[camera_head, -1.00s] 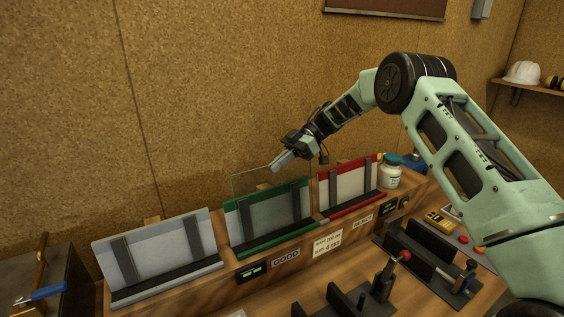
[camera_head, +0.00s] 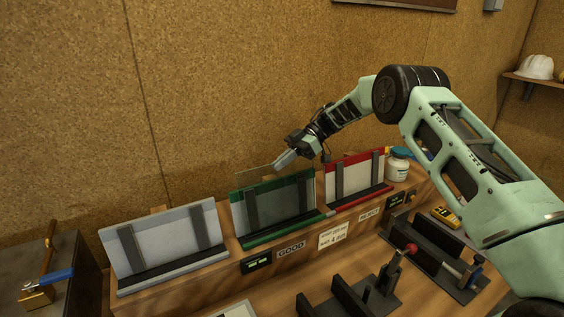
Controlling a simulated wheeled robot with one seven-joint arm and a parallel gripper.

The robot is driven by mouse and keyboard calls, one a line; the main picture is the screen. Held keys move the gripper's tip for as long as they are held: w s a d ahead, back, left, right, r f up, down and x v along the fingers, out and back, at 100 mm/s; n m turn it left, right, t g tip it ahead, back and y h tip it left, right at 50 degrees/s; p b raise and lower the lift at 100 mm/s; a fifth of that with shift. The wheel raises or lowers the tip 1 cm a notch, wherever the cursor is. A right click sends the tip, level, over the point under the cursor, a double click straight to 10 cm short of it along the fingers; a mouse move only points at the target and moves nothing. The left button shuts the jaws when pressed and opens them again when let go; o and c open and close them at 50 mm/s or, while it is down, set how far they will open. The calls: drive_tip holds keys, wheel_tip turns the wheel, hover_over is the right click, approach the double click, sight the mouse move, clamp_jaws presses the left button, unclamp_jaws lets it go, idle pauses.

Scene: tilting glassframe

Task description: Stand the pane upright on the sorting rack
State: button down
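The clear glass pane (camera_head: 258,176) stands nearly upright at the green section of the sorting rack (camera_head: 240,236), labelled GOOD. Its thin top edge shows a little above the green back. Its lower part is hard to make out against the rack, so I cannot tell whether its bottom edge rests on the ledge. My gripper (camera_head: 284,160) is at the pane's top edge, right of its middle, and appears shut on it. The fingertips are small in this view.
A grey rack section (camera_head: 165,235) stands left and a red one (camera_head: 352,160) right, close to the green one. A white jar (camera_head: 398,166) stands beyond the red section. Dark fixtures (camera_head: 350,297) occupy the bench in front. The cork wall is close behind.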

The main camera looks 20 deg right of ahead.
drive_tip(key=shift+f, duration=0.15)
idle(0.4)
drive_tip(key=c, duration=1.6)
unclamp_jaws()
drive_tip(key=shift+o, duration=0.2)
drive_tip(key=shift+f, duration=0.1)
